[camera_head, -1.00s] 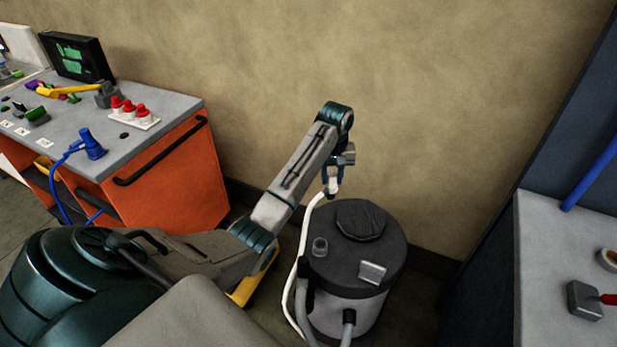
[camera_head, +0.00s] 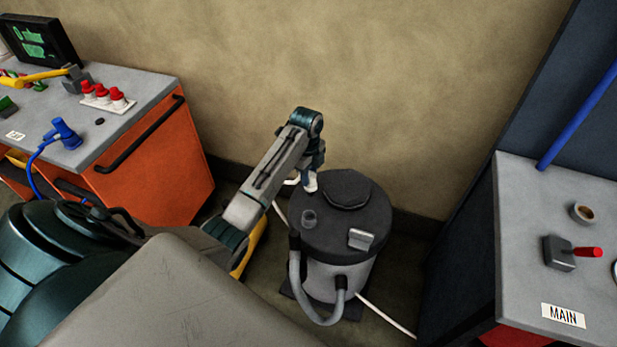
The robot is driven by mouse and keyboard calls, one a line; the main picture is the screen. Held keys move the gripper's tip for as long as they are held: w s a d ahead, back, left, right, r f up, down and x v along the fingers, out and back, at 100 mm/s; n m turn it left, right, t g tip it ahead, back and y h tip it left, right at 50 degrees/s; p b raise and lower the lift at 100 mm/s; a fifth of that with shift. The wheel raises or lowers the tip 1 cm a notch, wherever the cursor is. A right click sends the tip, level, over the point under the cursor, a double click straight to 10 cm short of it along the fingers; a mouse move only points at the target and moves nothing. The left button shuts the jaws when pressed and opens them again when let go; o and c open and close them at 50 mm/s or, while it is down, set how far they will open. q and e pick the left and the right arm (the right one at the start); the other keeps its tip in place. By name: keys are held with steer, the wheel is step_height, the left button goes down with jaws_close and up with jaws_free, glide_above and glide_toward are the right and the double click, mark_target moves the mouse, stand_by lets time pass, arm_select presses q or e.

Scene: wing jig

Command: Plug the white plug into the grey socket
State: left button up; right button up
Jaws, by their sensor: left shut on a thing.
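My left gripper (camera_head: 313,167) is shut on the white plug (camera_head: 310,182), at the back left of a dark vacuum lid. The plug's tip points down; I cannot tell whether it touches the lid. Part of the white cable (camera_head: 281,213) shows left of the vacuum, and a white length (camera_head: 386,315) lies on the floor at its right. A light grey block (camera_head: 361,239) sits on the front right of the lid, and a dark grey round stub (camera_head: 309,218) sits on its left. I cannot tell which is the grey socket. My right gripper is not in view.
The vacuum (camera_head: 335,278) stands on the floor between an orange cabinet (camera_head: 155,165) and a grey-topped bench (camera_head: 520,245) with a red-handled switch (camera_head: 562,253). A blue plug (camera_head: 64,134) stands on the cabinet top. A plain wall is behind.

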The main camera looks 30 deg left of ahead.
mark_target(309, 188)
arm_select(q)
steer(key=m, duration=0.4)
steer(key=s+m+p, duration=0.1)
steer(key=shift+d+f+m, duration=0.4)
steer(key=shift+s+f+m, duration=0.25)
steer(key=shift+f+m, duration=0.05)
steer(key=shift+m, duration=0.8)
step_height(309, 188, down, 6)
steer(key=b, duration=0.6)
steer(key=shift+r, duration=0.2)
steer(key=shift+f, duration=0.65)
steer(key=shift+f+p, duration=0.15)
steer(key=shift+p, duration=0.25)
steer(key=shift+f, duration=0.15)
steer(key=shift+f, duration=0.45)
